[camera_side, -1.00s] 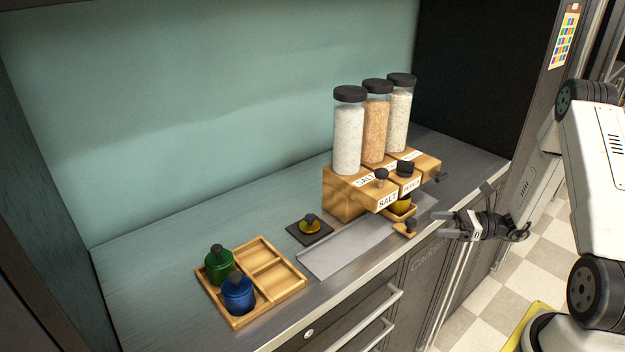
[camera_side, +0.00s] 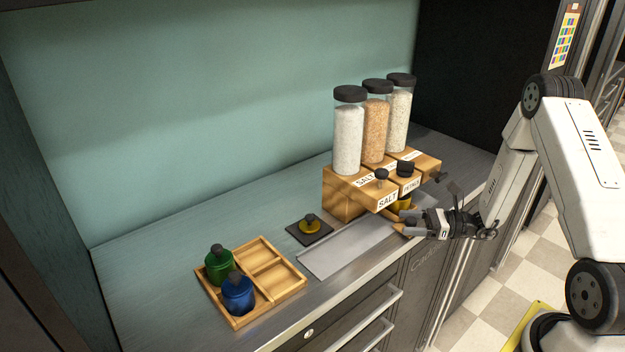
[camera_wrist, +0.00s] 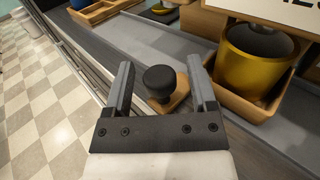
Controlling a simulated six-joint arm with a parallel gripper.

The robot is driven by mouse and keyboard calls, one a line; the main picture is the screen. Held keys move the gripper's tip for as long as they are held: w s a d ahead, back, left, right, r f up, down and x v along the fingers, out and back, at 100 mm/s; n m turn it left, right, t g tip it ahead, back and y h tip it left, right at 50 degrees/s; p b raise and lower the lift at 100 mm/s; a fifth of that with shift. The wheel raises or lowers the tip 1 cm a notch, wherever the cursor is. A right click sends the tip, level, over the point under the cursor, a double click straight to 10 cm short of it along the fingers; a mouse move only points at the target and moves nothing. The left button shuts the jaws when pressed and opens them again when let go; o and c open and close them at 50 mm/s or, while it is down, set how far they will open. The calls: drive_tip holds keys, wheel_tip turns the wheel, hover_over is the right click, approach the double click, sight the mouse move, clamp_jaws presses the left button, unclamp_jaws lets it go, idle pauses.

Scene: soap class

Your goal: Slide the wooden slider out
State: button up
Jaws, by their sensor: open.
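The wooden slider (camera_wrist: 183,92) shows in the wrist view as a small wooden tab with a round black knob (camera_wrist: 160,78) on top. My gripper (camera_wrist: 160,62) is open, with one finger on each side of the knob and a visible gap on both sides. In the side view my gripper (camera_side: 412,226) is at the slider's front end and hides most of it. To the right in the wrist view, a yellow pot (camera_wrist: 248,78) sits in a wooden tray (camera_wrist: 238,103) under the dispenser. How the tab joins this tray is hard to see.
A wooden dispenser block (camera_side: 345,200) holds three jars with black lids (camera_side: 349,94). A grey metal strip (camera_side: 345,248) runs before it. A dark pad (camera_side: 300,238) holds a yellow lidded item (camera_side: 310,224).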

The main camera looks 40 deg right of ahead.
clamp_jaws()
idle(1.4)
